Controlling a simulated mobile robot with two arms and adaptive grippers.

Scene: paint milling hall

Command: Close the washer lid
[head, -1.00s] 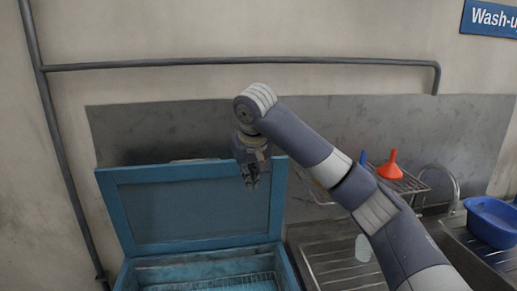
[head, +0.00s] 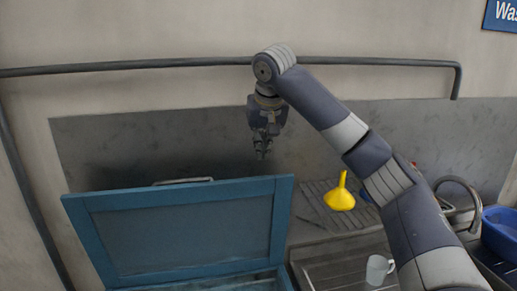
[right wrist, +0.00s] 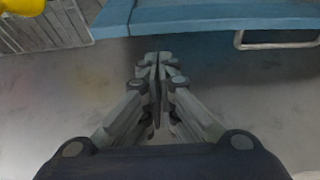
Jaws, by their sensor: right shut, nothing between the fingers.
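The washer lid (head: 190,232) is a blue framed panel standing raised and open on the blue washer, whose basin just shows at the bottom edge of the head view. A metal handle (head: 184,182) shows behind the lid's top edge. In the right wrist view the lid's blue edge (right wrist: 210,17) crosses the top, with the handle (right wrist: 278,40) at its right. My right gripper (head: 262,157) is shut and empty, above and behind the lid's top edge near its right corner, apart from it. My left gripper is out of view.
A yellow funnel (head: 340,198) stands on a drying rack (head: 312,212) right of the lid. A white mug (head: 378,269) is on the draining board. A blue basin (head: 501,233) and a tap (head: 462,192) are at far right. A wall pipe (head: 150,66) runs above.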

